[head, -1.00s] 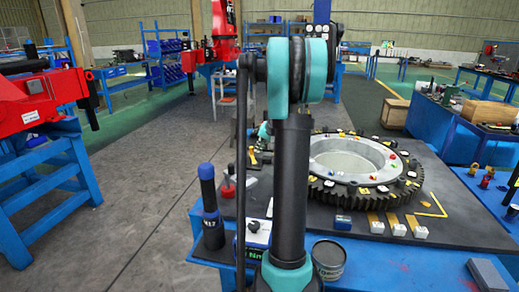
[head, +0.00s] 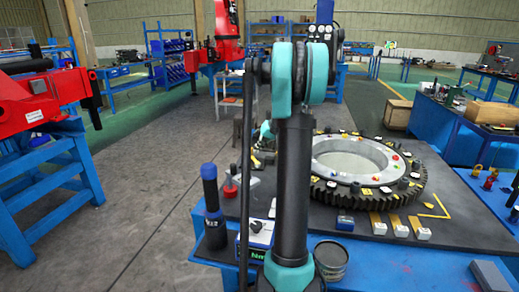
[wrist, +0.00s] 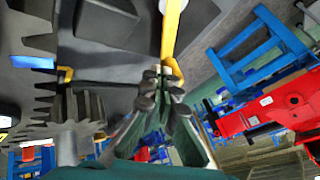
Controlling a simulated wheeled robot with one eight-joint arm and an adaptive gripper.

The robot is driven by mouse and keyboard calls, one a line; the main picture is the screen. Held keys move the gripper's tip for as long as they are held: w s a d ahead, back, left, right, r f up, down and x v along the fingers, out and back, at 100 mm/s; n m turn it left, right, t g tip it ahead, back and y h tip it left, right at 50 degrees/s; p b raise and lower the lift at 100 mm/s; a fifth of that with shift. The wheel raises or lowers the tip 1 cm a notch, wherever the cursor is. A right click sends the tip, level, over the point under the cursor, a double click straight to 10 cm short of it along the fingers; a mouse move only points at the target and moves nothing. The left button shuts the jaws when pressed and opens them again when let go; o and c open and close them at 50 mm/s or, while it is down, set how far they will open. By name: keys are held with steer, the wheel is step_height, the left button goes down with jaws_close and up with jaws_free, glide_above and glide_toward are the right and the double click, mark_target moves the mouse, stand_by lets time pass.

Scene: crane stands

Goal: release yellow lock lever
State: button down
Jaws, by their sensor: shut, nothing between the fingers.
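A yellow lever (wrist: 171,35) comes down from the top of the wrist view, with its bent lower end beside my fingertips. My gripper (wrist: 162,75) is shut, with its dark fingertips together and nothing between them. The fingertips look very close to the lever's lower end; I cannot tell whether they touch it. In the head view, a small yellow part (head: 256,162) shows at the left edge of the large toothed gear ring (head: 330,192). My own arm hides much of that area.
The dark gear teeth (wrist: 60,135) stand close on the left in the wrist view. A blue-and-black tool (head: 211,205) stands upright at the bench's left edge. A can (head: 330,260) and several small blocks stand in front of the ring. The floor left of the bench is clear.

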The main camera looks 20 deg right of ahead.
mark_target(251, 157)
steer(key=a+n+y, duration=0.1)
steer(key=a+n+g, duration=0.1)
steer(key=n, duration=0.1)
steer(key=shift+w+n+g+y, duration=0.3)
steer(key=shift+y, duration=0.1)
steer(key=a+n+g+y, duration=0.1)
steer(key=n, duration=0.1)
steer(key=shift+a+n, duration=0.15)
steer(key=shift+n, duration=0.15)
steer(key=shift+a+g, duration=0.25)
steer(key=shift+g, duration=0.05)
steer(key=shift+s+a, duration=0.3)
steer(key=shift+a, duration=0.4)
steer(key=v, duration=1.2)
steer(key=shift+s, duration=0.1)
